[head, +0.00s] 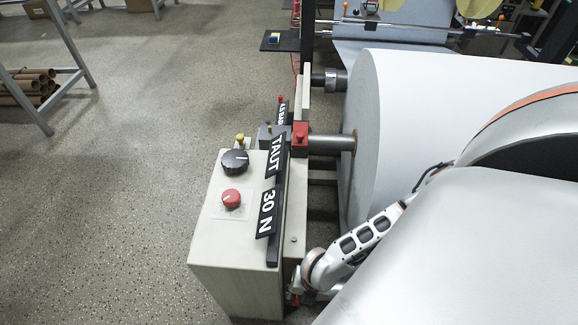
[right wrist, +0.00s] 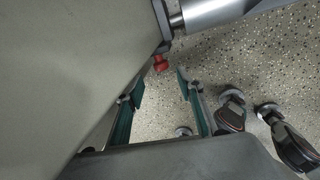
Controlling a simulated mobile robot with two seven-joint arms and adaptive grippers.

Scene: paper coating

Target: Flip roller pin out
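A red pin knob (right wrist: 160,63) shows in the right wrist view, below the end of a metal roller shaft (right wrist: 215,10). My right gripper (right wrist: 159,88) is open, its two green-lined fingers apart, with the knob just past the gap between the tips. I cannot see any contact. In the head view my right gripper (head: 297,292) is low beside the machine's control box, partly hidden by my wrist, with a little red showing by it. A red clamp block (head: 300,138) sits on the shaft (head: 332,143) of the white roll (head: 385,130). My left gripper is not in view.
The grey control box (head: 235,215) carries a black dial (head: 235,161), a red button (head: 231,197) and a "TAUT 30 N" sign (head: 268,205). Open speckled floor lies to its left. Large grey surfaces fill the lower right of the head view.

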